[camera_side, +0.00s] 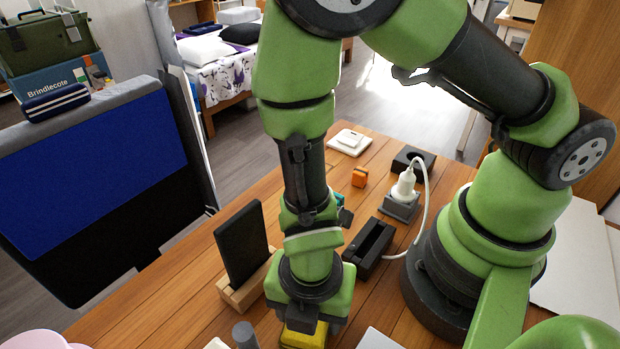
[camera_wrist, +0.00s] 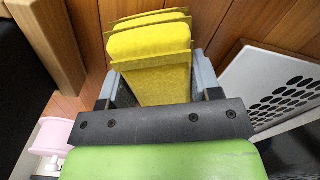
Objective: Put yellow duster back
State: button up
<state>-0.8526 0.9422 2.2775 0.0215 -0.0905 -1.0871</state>
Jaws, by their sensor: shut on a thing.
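The yellow duster (camera_wrist: 150,65) is a layered yellow block between the two grey fingers of my gripper (camera_wrist: 158,85) in the wrist view. My gripper is shut on it. In the side view a yellow part of the duster (camera_side: 303,337) shows under my gripper, close to the table's front edge of the picture. The rest of it is hidden by my gripper and cut off by the frame. I cannot tell whether the duster touches the table.
A black tablet (camera_side: 242,243) stands in a wooden holder (camera_side: 247,287) left of my gripper. A black open box (camera_side: 369,248), a charger with a white plug (camera_side: 403,188) and an orange cube (camera_side: 359,177) lie behind. A perforated white panel (camera_wrist: 275,88) is right in the wrist view.

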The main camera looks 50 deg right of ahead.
jog(key=shift+f, duration=0.3)
jog(key=o, duration=1.2)
jog(key=shift+r, duration=5)
notch_tip(320, 180, up, 10)
jog(key=shift+f, duration=0.1)
